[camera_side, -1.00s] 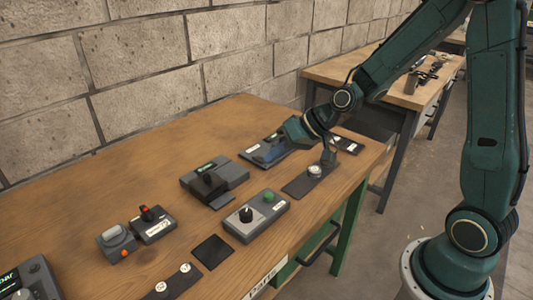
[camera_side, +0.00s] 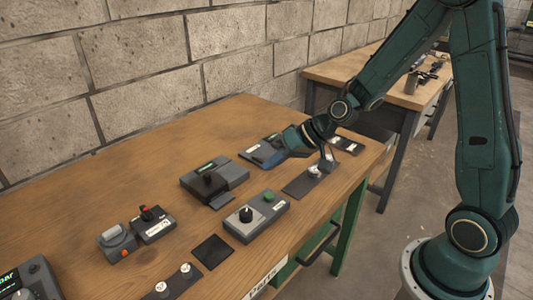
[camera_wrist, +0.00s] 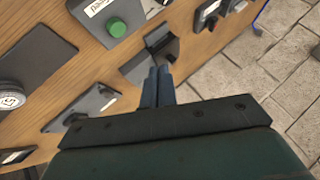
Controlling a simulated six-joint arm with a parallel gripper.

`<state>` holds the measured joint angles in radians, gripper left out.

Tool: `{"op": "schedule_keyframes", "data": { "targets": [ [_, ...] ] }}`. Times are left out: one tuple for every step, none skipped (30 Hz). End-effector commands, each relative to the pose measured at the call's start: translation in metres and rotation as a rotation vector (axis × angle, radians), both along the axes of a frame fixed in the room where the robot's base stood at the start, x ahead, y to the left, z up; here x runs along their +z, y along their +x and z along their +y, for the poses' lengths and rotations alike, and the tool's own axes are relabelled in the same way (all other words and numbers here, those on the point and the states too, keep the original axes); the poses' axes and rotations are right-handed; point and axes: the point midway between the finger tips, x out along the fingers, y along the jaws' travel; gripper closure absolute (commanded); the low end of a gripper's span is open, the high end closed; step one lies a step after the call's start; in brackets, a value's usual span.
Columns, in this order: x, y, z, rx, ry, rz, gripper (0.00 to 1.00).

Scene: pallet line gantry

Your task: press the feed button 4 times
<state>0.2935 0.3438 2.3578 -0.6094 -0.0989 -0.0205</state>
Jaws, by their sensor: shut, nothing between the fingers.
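A green button (camera_side: 268,196) stands on a grey box with a black knob (camera_side: 246,214). It also shows in the wrist view (camera_wrist: 117,28); I cannot read the label beside it, so I cannot tell whether this is the feed button. My gripper (camera_side: 262,160) is shut and empty, low over the back right of the bench. In the wrist view its two blue-grey fingers (camera_wrist: 157,72) are together, by a grey device with a black upright part (camera_wrist: 160,44). The green button is apart from them, up and to the left.
A box with a green display (camera_side: 212,178) is left of my gripper. Boxes with an orange button (camera_side: 124,253) and a red-topped stick (camera_side: 147,213) stand farther left. A dark plate with a pale dial (camera_side: 314,170) lies near the right edge. The block wall (camera_side: 230,45) runs behind.

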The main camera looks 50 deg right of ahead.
Motion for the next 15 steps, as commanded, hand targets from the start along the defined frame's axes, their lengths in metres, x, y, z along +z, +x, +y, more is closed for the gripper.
{"op": "schedule_keyframes", "data": {
  "targets": [
    [-0.006, -0.001, 0.0, -0.001, 0.002, 0.004, 1.0],
    [-0.009, -0.001, 0.0, -0.001, 0.001, 0.005, 1.0],
    [-0.013, -0.001, 0.0, -0.001, 0.001, 0.004, 1.0],
    [-0.016, -0.001, 0.0, -0.001, 0.001, 0.005, 1.0],
    [-0.019, -0.001, 0.0, 0.0, 0.002, 0.005, 1.0],
    [-0.024, -0.001, 0.0, -0.001, 0.002, 0.005, 1.0],
    [-0.027, -0.001, 0.0, 0.0, 0.002, 0.005, 1.0],
    [-0.03, -0.001, 0.0, 0.0, 0.002, 0.005, 1.0],
    [-0.034, -0.001, 0.0, -0.001, 0.002, 0.005, 1.0],
    [-0.037, -0.001, 0.0, -0.001, 0.002, 0.005, 1.0],
    [-0.04, -0.001, 0.0, 0.0, 0.002, 0.005, 1.0],
    [-0.044, -0.001, 0.0, -0.001, 0.002, 0.004, 1.0],
    [-0.047, -0.001, 0.0, -0.001, 0.002, 0.004, 1.0],
    [-0.049, -0.001, 0.0, -0.001, 0.002, 0.004, 1.0],
    [-0.053, -0.001, 0.0, 0.0, 0.001, 0.003, 1.0]
  ]
}}
